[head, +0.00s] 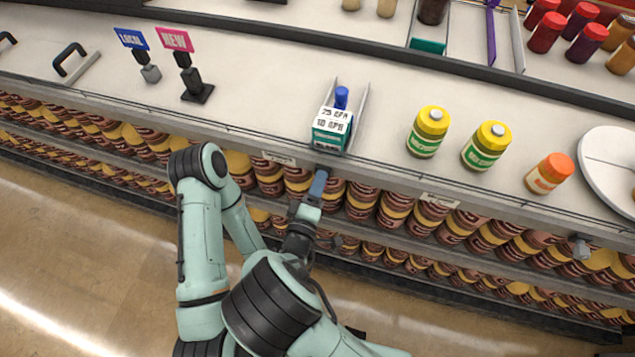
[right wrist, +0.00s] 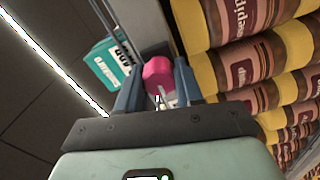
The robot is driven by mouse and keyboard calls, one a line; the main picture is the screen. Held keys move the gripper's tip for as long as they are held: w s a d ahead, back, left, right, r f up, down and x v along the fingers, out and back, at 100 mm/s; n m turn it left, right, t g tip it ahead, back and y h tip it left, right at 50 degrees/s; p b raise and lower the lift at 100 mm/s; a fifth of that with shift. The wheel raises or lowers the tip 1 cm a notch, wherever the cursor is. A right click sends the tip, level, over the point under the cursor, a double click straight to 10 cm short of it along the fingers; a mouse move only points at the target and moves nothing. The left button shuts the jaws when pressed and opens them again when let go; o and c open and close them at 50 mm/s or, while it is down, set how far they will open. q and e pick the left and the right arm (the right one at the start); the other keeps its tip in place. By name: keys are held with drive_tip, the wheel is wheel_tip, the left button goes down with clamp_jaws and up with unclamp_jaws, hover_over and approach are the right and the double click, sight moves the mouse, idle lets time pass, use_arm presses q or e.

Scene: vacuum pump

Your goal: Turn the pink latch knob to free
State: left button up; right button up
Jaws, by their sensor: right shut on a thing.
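The pink latch knob (right wrist: 158,74) sits between the fingers of my right gripper (right wrist: 158,88) in the right wrist view, with a pale part just below it. The fingers are shut on it, one on each side. In the head view my right gripper (head: 317,188) is at the shelf's front edge, below the teal box, and the knob is hidden there. I cannot tell how far the knob is turned. My left gripper is not in view.
Several brown jars (head: 362,201) fill the lower shelf close to my gripper.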

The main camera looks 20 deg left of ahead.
drive_tip(key=shift+w+r, duration=0.1)
drive_tip(key=shift+r, duration=0.15)
drive_tip(key=o, duration=0.8)
drive_tip(key=shift+o, duration=1.1)
drive_tip(key=shift+f, duration=0.15)
